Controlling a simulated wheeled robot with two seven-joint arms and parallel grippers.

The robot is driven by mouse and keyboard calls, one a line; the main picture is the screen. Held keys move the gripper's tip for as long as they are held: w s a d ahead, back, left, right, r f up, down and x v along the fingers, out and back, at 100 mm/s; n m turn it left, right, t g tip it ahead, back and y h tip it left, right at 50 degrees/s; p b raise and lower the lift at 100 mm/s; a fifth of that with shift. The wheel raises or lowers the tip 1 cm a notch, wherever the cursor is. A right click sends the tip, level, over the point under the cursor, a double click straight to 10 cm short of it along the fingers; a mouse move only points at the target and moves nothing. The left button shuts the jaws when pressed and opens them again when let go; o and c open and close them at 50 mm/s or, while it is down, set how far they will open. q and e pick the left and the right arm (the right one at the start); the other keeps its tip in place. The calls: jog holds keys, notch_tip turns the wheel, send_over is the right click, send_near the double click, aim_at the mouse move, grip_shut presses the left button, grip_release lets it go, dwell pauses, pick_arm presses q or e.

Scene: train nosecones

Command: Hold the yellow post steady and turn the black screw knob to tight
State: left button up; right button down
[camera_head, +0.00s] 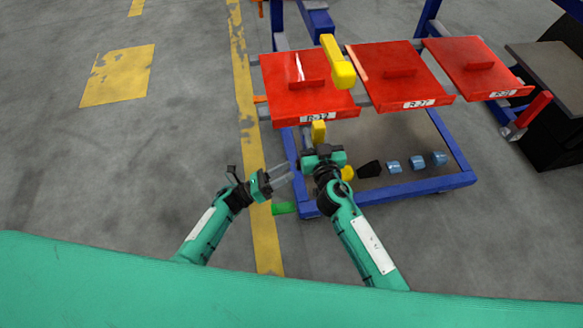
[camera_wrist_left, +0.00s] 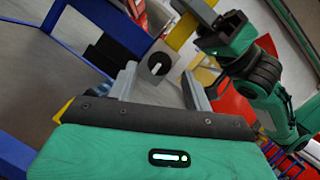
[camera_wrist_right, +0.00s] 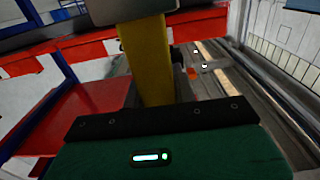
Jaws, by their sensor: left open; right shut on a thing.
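The yellow post (camera_head: 319,131) stands at the front of the blue cart frame, in front of the red panels. My right gripper (camera_head: 322,152) is shut on the yellow post, which fills the middle of the right wrist view (camera_wrist_right: 148,65). The black screw knob (camera_wrist_left: 157,67) shows in the left wrist view as a dark round face with a pale bar, beside the yellow post (camera_wrist_left: 183,32). My left gripper (camera_head: 283,176) is open and empty, left of my right gripper. Its fingers (camera_wrist_left: 160,88) frame the knob without visibly touching it. The knob is not clear in the head view.
Red panels (camera_head: 398,76) sit on the blue cart frame (camera_head: 415,194). A yellow arm (camera_head: 338,62) reaches over them. Several small blue blocks (camera_head: 417,162) and a black piece (camera_head: 370,169) lie low in the cart. Floor left of the yellow line (camera_head: 248,105) is free.

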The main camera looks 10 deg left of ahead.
pick_arm(q)
jog(key=v, duration=0.9)
jog(key=shift+f, duration=0.1)
pick_arm(e)
jog(key=c, duration=1)
grip_release()
jog(key=shift+c, duration=0.2)
jog(key=shift+s, duration=0.1)
